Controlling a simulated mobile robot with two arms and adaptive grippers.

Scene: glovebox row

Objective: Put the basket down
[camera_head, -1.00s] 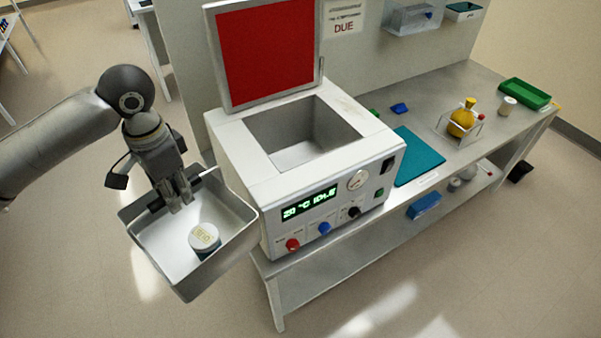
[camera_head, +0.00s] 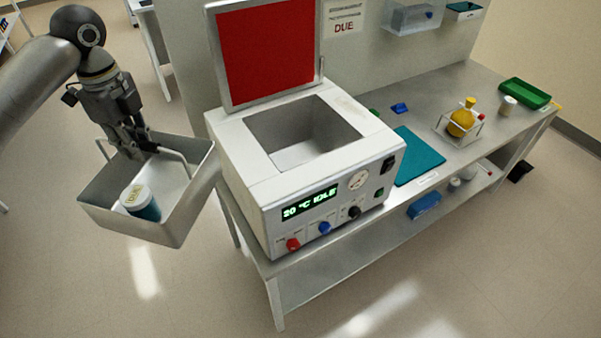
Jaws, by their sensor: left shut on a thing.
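The basket (camera_head: 187,216) is a grey metal open box at the left of the head view. It hangs in the air over the floor, left of the bath machine. A jar (camera_head: 141,203) with a white lid and a dark teal body stands inside it. My left gripper (camera_head: 137,152) reaches down over the basket and is shut on its handle (camera_head: 172,153) at the far side. The fingertips are partly hidden against the handle. My right gripper is not in view.
The bath machine (camera_head: 240,190) stands on the bench's near end with its red-faced lid (camera_head: 268,50) raised and its well (camera_head: 300,135) empty. A teal mat (camera_head: 419,155), a yellow flask (camera_head: 460,122) in a rack and a green tray (camera_head: 525,93) are farther right.

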